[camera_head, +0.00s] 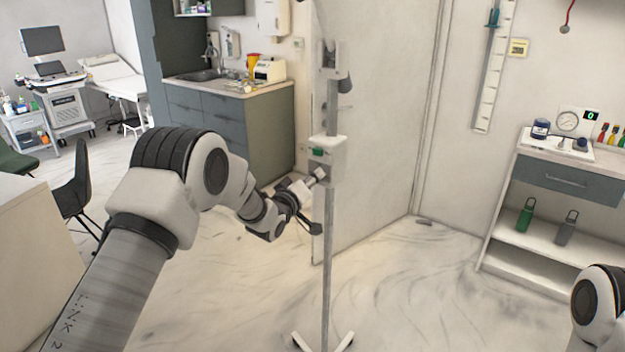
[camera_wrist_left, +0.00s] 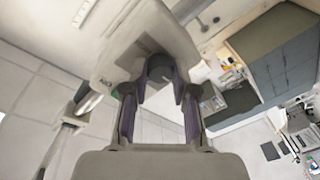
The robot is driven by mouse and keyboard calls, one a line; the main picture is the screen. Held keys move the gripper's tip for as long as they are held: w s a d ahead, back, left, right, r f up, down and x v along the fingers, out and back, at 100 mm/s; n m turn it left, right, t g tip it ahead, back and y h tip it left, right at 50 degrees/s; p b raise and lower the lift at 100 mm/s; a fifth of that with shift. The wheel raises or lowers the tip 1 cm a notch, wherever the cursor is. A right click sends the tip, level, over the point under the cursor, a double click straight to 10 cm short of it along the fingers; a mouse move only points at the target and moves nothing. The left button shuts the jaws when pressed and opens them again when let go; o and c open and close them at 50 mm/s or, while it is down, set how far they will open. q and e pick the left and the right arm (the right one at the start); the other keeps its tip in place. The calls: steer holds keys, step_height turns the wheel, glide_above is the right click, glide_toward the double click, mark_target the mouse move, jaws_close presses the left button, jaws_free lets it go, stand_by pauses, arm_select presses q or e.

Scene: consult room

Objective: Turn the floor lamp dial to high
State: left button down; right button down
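The floor lamp's grey pole (camera_head: 328,260) stands upright in the middle of the head view. Its white control box (camera_head: 336,150) carries a small green display, too small to read. My left gripper (camera_head: 314,200) reaches the box from the left, close to its lower left side. In the left wrist view the box (camera_wrist_left: 122,50) lies just ahead of the left gripper (camera_wrist_left: 160,98). A dark round dial (camera_wrist_left: 160,70) sits between its spread fingertips. Contact with the dial and its setting cannot be made out. Only part of my right arm shows; its gripper is out of frame.
A white wall panel (camera_head: 375,130) stands close behind the pole. The lamp's feet (camera_head: 343,341) spread at the bottom. A shelf unit (camera_head: 520,215) with bottles stands right, a sink counter (camera_head: 245,135) at the back left. The floor between is mostly clear.

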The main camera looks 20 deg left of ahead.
arm_select(q)
steer(key=n+h+b, duration=0.1)
steer(key=n+b, duration=0.8)
steer(key=n, duration=0.2)
steer(key=n+g+h+b, duration=0.1)
steer(key=n+h+b, duration=0.1)
steer(key=n+b, duration=0.7)
steer(key=n+h+b, duration=0.2)
steer(key=n+b, duration=0.6)
steer(key=n, duration=0.4)
steer(key=shift+w+a+f+n+g+b, duration=0.1)
steer(key=shift+a+f+n+g+b, duration=0.05)
steer(key=shift+a+n+g+b, duration=0.25)
stand_by(0.3)
stand_by(0.4)
steer(key=c, duration=0.9)
jaws_free()
